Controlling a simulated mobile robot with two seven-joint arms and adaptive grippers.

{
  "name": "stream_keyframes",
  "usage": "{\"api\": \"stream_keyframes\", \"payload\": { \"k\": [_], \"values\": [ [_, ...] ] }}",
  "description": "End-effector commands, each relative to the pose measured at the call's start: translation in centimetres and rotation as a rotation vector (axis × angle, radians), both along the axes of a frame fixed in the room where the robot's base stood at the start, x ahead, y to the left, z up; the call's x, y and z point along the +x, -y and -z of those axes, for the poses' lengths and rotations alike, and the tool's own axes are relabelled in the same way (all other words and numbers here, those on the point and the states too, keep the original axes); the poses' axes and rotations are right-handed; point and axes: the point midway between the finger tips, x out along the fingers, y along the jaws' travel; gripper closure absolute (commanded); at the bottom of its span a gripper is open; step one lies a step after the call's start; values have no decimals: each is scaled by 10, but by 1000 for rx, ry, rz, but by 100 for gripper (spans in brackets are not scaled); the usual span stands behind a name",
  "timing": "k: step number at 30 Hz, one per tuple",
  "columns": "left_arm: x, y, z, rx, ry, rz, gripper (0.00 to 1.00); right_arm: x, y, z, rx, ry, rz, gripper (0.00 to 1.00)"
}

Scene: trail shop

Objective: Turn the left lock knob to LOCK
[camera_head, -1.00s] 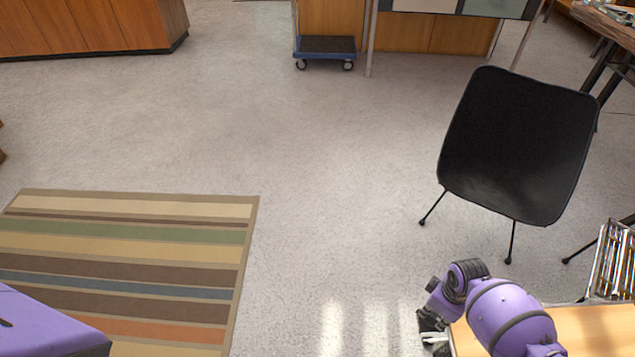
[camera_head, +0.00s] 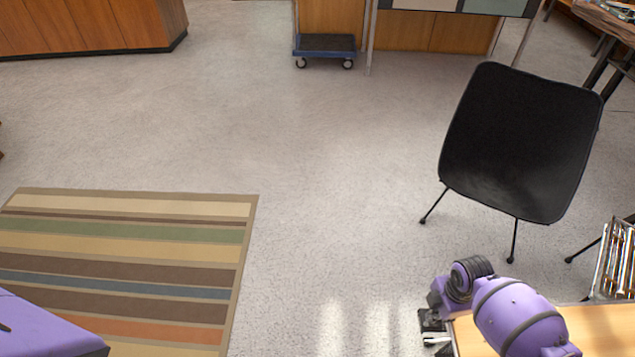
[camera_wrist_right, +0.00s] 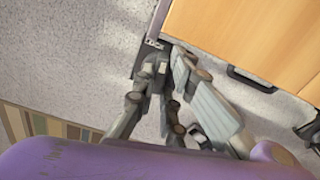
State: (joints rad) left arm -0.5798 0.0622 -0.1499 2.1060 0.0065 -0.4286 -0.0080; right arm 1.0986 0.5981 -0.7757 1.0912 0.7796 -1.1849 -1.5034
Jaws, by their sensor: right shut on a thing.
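My right gripper (camera_wrist_right: 164,68) is closed at a dark lock plate (camera_wrist_right: 140,66) on the side edge of a light wood cabinet or table (camera_wrist_right: 255,40). A small pale label (camera_wrist_right: 153,43) shows on the plate, too blurred to read. The gripper is shut on a small part there, which looks like the left lock knob; the fingers hide it and its angle cannot be told. In the head view the dark plate (camera_head: 430,322) and the wood top (camera_head: 600,325) show beside my right wrist. My left gripper is out of view.
A black chair (camera_head: 520,140) stands beyond the wood top, and a metal rack (camera_head: 615,262) stands to its right. A striped rug (camera_head: 120,250) lies at left. A blue-edged dolly (camera_head: 325,48) stands at the back. The floor between is clear.

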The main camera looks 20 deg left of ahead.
Motion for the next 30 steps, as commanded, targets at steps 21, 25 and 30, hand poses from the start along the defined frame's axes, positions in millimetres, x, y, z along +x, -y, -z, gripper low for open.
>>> {"api": "stream_keyframes", "payload": {
  "k": [21, 25, 30],
  "values": [
    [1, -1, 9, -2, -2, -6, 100, 0, 0, 0, 0, 0, -344, 100],
    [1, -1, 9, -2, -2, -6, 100, 0, 0, 0, 0, 0, -350, 100],
    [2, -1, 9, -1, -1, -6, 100, 0, 0, 0, 0, 0, -350, 100]
  ]
}}
